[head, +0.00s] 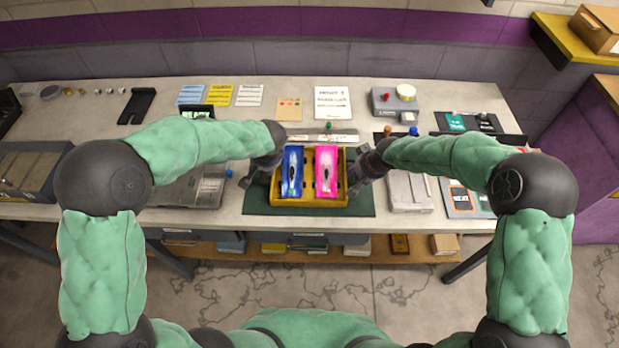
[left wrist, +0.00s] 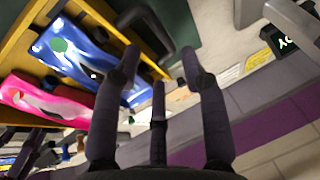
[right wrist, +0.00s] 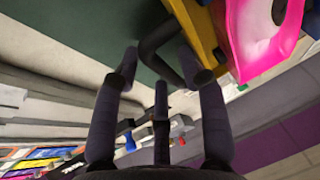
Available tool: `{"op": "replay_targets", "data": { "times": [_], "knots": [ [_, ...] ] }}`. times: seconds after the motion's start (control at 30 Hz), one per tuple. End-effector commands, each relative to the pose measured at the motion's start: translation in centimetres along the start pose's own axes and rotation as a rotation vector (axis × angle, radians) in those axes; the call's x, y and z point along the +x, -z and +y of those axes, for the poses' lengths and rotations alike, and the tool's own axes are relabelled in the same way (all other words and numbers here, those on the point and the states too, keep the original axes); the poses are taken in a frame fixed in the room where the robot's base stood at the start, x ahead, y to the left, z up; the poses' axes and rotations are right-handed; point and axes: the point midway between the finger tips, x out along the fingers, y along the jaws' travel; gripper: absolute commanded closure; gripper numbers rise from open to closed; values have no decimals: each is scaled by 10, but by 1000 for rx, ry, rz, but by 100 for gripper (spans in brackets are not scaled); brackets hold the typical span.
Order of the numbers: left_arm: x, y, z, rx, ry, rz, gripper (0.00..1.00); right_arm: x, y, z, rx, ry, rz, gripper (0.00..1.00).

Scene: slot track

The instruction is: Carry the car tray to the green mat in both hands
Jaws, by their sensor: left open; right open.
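The yellow car tray (head: 309,203) sits on the dark green mat (head: 361,208) in the head view, holding a blue car (head: 291,172) and a pink car (head: 327,172) side by side. My left gripper (head: 253,176) is at the tray's left side, open. In the left wrist view a dark handle (left wrist: 150,28) shows just ahead of its spread fingers. My right gripper (head: 362,174) is at the right side, open. In the right wrist view another dark handle (right wrist: 155,45) lies at its fingertips, beside the yellow wall (right wrist: 196,35). Whether the fingers touch the handles is unclear.
A grey device (head: 188,190) stands left of the mat and another grey box (head: 409,192) stands right of it. Behind the tray are a light strip (head: 315,139) and a white sign (head: 332,102). The table's front edge is close to the mat.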

Motion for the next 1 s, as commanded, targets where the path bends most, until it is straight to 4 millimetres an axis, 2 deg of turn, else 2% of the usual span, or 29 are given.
{"op": "replay_targets", "data": {
  "times": [0.3, 0.5, 0.7, 1.0],
  "knots": [
    [0, 0, 0, 0, 0, 0, 57, -63, 1, 0, 0, 1, 5, 57],
    [0, 0, 0, 0, 0, 0, 57, -93, 1, 0, -1, 0, 3, 57],
    [0, 0, 0, 0, 0, 0, 57, -105, 0, 0, -1, 1, 0, 57],
    [0, 0, 0, 0, 0, 0, 57, -106, 0, 0, -1, 1, 0, 57]
  ]
}}
